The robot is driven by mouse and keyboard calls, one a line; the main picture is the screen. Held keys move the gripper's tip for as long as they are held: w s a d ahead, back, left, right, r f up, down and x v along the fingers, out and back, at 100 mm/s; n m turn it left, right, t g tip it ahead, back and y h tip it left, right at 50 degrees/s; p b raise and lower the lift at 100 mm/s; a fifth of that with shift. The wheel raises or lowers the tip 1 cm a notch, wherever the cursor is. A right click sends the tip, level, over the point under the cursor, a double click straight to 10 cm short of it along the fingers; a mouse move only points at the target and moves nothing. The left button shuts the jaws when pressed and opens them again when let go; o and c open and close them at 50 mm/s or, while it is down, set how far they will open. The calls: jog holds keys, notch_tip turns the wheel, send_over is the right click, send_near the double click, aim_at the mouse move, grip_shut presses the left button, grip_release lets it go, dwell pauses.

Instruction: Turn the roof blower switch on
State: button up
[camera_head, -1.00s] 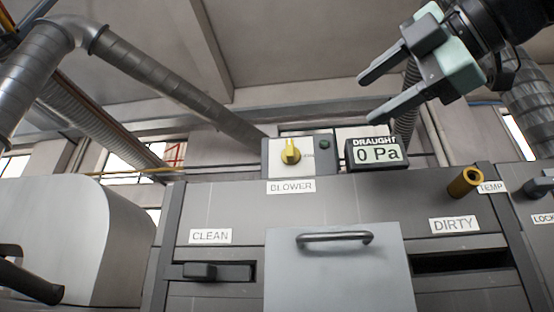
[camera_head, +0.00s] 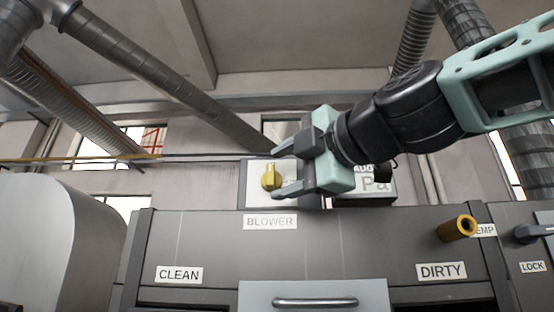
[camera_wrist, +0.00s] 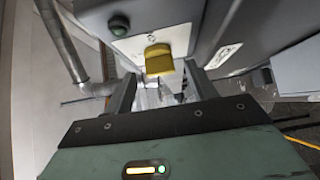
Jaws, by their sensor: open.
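The yellow blower switch knob (camera_head: 269,176) sits on a pale panel above the BLOWER label (camera_head: 270,222); its grip looks upright in the head view. My gripper (camera_head: 278,173) is open, reaching in from the right, with one finger near the knob's upper side and the other near its lower side. In the wrist view the knob (camera_wrist: 158,60) shows just beyond and between the two spread fingers (camera_wrist: 161,90). I cannot tell whether either finger touches it. The panel's writing beside the knob is mostly hidden by my gripper.
A dark green lamp (camera_wrist: 118,25) is on the panel. A brass-coloured peg (camera_head: 457,228) sticks out at the right. A grey duct (camera_head: 160,75) runs down behind the panel.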

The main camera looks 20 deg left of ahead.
aim_at(271, 178)
jog(key=shift+x, duration=1.1)
jog(key=c, duration=1)
jog(key=shift+f, duration=0.1)
